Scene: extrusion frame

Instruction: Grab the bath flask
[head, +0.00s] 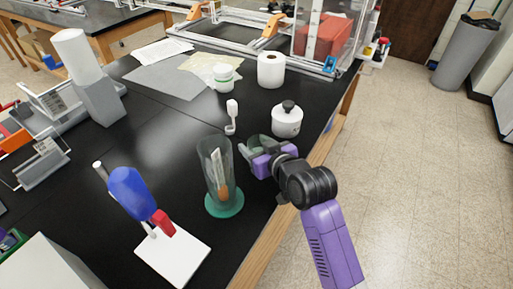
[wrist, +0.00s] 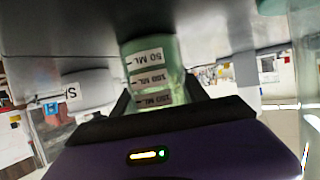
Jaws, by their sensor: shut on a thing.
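The bath flask, a pale green see-through vessel with black-on-white ML labels (wrist: 150,60), stands out in front of the jaws in the wrist view. In the head view only a small greenish part of it (head: 256,141) shows at the jaws. My gripper (wrist: 158,98) is shut on it, with a dark finger on either side. In the head view my purple gripper (head: 264,152) is over the right part of the black table. I cannot tell whether the flask touches the table. The rest of it is hidden by my gripper.
A white jar with a black knob (head: 287,122) stands just behind my gripper. A tall glass cylinder with tools (head: 218,172) stands to its left. A blue-handled thing on a white stand (head: 135,195) is at front left. The table's wooden edge (head: 262,245) runs close by.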

